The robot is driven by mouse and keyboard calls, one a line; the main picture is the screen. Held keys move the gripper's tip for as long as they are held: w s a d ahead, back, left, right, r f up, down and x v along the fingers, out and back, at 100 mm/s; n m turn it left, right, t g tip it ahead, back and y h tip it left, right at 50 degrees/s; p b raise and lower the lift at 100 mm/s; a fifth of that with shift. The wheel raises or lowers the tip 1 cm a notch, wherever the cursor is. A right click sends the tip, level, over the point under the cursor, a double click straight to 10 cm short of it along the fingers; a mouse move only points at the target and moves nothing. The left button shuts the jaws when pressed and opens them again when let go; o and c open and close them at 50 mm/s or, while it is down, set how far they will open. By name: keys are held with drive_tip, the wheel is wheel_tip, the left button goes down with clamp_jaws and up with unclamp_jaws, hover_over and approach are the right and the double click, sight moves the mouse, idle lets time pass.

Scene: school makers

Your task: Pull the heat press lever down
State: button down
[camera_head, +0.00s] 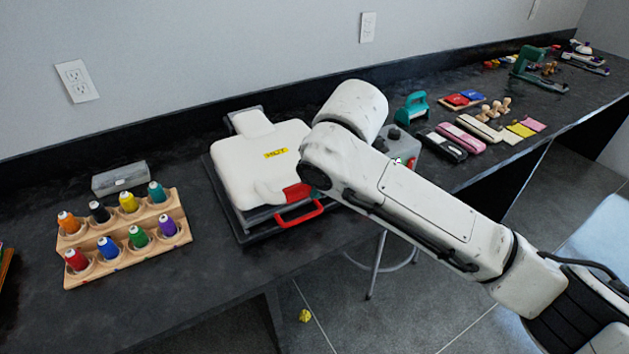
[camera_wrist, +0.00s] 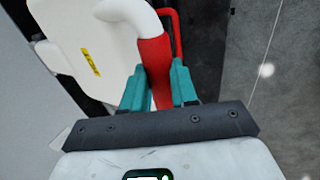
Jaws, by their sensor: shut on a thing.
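The heat press (camera_head: 258,165) is a white machine with a yellow label, standing on the dark counter. Its white lever ends in a red grip (camera_head: 297,192), partly hidden by my arm in the head view. In the wrist view the red grip (camera_wrist: 154,62) lies between the teal fingers of my gripper (camera_wrist: 160,85), which is shut on it. The white part of the lever (camera_wrist: 130,14) curves off at the top. My fingers are hidden behind my arm in the head view. A red handle (camera_head: 299,212) shows at the press's front edge, below the lever.
A wooden rack (camera_head: 125,240) of colored thread spools and a grey box (camera_head: 119,178) stand left of the press. A teal tool (camera_head: 411,108) and several craft items lie to the right. The wall is behind the counter; a stool (camera_head: 380,262) stands below its front edge.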

drive_tip(key=shift+s+f, duration=0.1)
drive_tip(key=shift+f, duration=0.4)
drive_tip(key=c, duration=1.2)
unclamp_jaws()
drive_tip(key=o, duration=0.3)
drive_tip(key=shift+r, duration=0.1)
drive_tip(key=shift+o, duration=0.2)
drive_tip(key=v, duration=1)
drive_tip(key=shift+r, duration=0.4)
drive_tip(key=shift+d, duration=0.15)
